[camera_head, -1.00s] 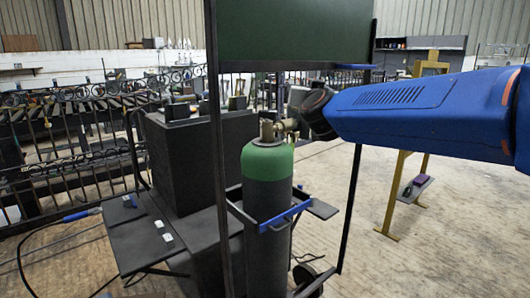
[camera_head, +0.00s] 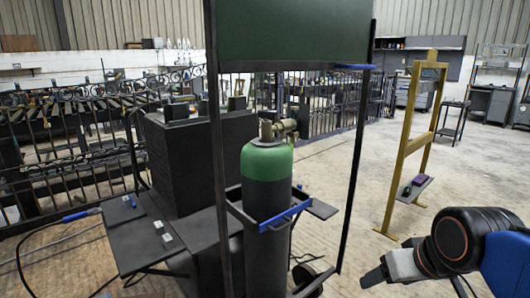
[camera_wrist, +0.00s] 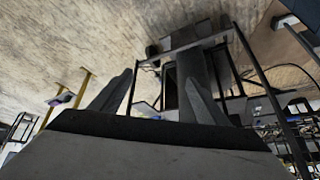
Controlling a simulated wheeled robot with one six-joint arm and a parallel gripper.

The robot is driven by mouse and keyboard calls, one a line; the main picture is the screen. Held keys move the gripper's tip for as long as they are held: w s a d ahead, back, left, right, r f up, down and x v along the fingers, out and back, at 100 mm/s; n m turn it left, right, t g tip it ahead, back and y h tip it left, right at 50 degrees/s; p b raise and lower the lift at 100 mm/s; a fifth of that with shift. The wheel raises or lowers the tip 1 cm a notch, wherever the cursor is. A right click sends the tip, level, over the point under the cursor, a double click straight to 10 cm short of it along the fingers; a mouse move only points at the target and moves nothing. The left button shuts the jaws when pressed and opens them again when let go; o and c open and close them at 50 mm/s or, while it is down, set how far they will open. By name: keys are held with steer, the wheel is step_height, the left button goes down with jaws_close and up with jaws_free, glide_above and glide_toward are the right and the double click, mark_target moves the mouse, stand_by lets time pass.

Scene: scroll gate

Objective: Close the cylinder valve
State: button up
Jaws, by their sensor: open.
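The gas cylinder (camera_head: 268,200) stands upright in a dark frame cart, with a dark grey body and a green shoulder. Its brass-coloured valve (camera_head: 279,130) sits on top, with a fitting toward the right. Whether the valve is open or closed cannot be told. My gripper (camera_head: 374,277) is at the lower right of the head view, well to the right of the cylinder and lower than the valve, touching neither. In the wrist view my gripper (camera_wrist: 160,78) shows two fingers spread apart with nothing held. The valve cannot be made out there.
The cart's dark posts (camera_head: 354,170) rise beside the cylinder under a green panel (camera_head: 295,32). A blue bar (camera_head: 286,216) crosses the cylinder's front. A dark block and side table (camera_head: 140,240) stand left. A yellow stand (camera_head: 405,150) is at right, with open floor between.

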steer(key=s+d+f+g, duration=0.1)
steer(key=s+d+f, duration=0.1)
steer(key=s+f, duration=0.1)
steer(key=shift+s+m+h, duration=0.4)
steer(key=shift+s, duration=0.5)
steer(key=shift+d, duration=0.1)
steer(key=c, duration=0.5)
steer(key=shift+w+a+g, duration=0.15)
steer(key=shift+a+g, duration=0.15)
steer(key=c, duration=0.5)
steer(key=w+a+r+m+y, duration=0.1)
steer(key=w+a+r+m, duration=0.1)
steer(key=w+a+r+m+y, duration=0.2)
steer(key=a, duration=0.1)
steer(key=w+a+r+m+y, duration=0.1)
steer(key=w+a+m, duration=0.2)
steer(key=shift+a+r+y, duration=0.15)
steer(key=shift+r+y, duration=0.25)
steer(key=m+t+y, duration=0.5)
steer(key=m+y, duration=0.5)
steer(key=m, duration=0.8)
glide_toward(267, 114)
steer(key=shift+n, duration=0.3)
steer(key=x, duration=1)
steer(key=shift+w+f, duration=0.15)
steer(key=shift+w, duration=0.25)
steer(key=shift+c, duration=0.6)
